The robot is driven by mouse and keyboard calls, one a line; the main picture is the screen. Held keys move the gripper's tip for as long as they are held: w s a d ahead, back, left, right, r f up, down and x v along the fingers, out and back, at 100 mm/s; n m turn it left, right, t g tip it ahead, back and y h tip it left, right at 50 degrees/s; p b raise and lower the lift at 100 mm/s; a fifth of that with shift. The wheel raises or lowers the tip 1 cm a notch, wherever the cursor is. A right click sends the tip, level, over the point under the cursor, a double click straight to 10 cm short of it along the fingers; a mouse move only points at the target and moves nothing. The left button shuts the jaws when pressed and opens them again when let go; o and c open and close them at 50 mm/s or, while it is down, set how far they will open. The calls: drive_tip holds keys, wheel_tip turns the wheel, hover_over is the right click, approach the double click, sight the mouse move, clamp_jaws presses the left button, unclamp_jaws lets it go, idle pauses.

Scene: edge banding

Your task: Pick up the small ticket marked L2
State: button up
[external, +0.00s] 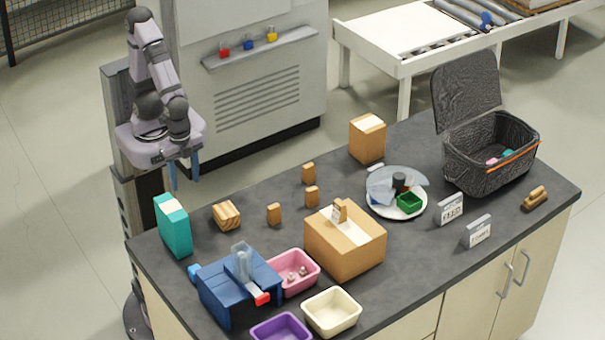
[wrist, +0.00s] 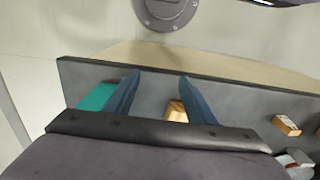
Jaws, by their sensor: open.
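A small white ticket (external: 335,215) with dark marks leans against a little wooden block (external: 341,208) on top of a cardboard box (external: 345,247). Its print is too small to read, so I cannot tell whether it says L2. My gripper (external: 184,178) hangs at the left, beyond the counter's back left edge and well away from the ticket. In the wrist view my gripper (wrist: 160,80) is open, with nothing between its fingers. The ticket cannot be made out in that view.
A teal box (external: 172,225) and a striped wooden block (external: 227,215) stand nearest my gripper. A blue dispenser (external: 238,290) and several bins stand at the front. White sign cards (external: 450,209), a plate (external: 402,212) and a black basket (external: 490,160) are at the right.

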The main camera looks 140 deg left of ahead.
wheel_tip(320, 180, up, 5)
drive_tip(key=w+a+f+n+t+y+b, duration=0.1)
drive_tip(key=w+a+t+y+b, duration=0.15)
drive_tip(key=w+a, duration=0.6)
drive_tip(key=w+a+t+y+b, duration=0.1)
drive_tip(key=w+a+t, duration=0.3)
drive_tip(key=a, duration=1)
drive_tip(key=w+a+f+n+t+y+b, duration=0.15)
drive_tip(key=w+a+t, duration=0.35)
drive_tip(key=a, duration=0.6)
drive_tip(key=r+m+t+h+b, duration=0.2)
drive_tip(key=t+h+b, duration=0.1)
drive_tip(key=t, duration=0.3)
hover_over(311, 171)
drive_tip(key=s, duration=0.4)
drive_tip(key=shift+t+h, duration=0.25)
drive_tip(key=shift+h, duration=0.15)
drive_tip(key=f, duration=1.2)
drive_tip(key=shift+s+d, duration=0.2)
drive_tip(key=shift+s, duration=0.05)
drive_tip(key=shift+w+a+p, duration=0.15)
drive_tip(key=shift+w+p, duration=0.4)
drive_tip(key=shift+w, duration=1.3)
drive_tip(key=shift+w+a+p, duration=0.15)
drive_tip(key=shift+w+p, duration=0.4)
drive_tip(key=shift+w, duration=1.25)
drive_tip(key=c, duration=1.1)
